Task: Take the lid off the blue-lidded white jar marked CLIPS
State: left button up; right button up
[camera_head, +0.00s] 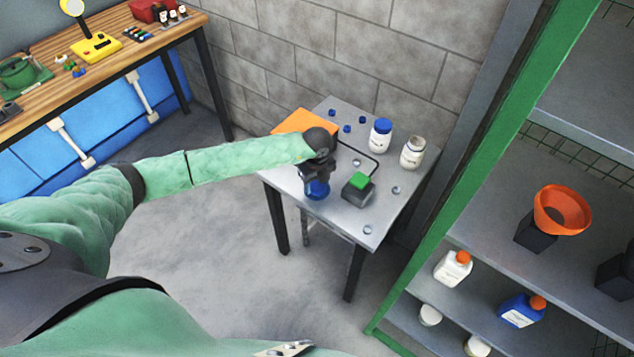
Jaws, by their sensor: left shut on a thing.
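My left gripper (317,181) reaches over the small grey table (345,217) and points down near its front left edge. It is shut on a round blue thing (317,191) that looks like a jar lid, at or just above the tabletop; I cannot tell which. A white jar with a blue lid (380,135) stands upright at the back of the table. A second white jar (412,152) stands to its right, with no blue lid on it and a greyish top. The labels are too small to read. My right gripper is not in view.
A green-topped dark block (359,188) stands just right of my left gripper, and an orange panel (304,122) lies behind it. Small blue and clear round pieces lie about the table. A green-framed shelf (480,165) rises close on the right.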

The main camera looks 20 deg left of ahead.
pick_arm(q)
jog(key=shift+f, duration=0.2)
jog(key=o, duration=1.1)
jog(key=shift+c, duration=0.2)
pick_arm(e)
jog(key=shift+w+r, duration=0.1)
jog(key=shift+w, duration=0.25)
pick_arm(q)
jog(key=shift+r, duration=0.1)
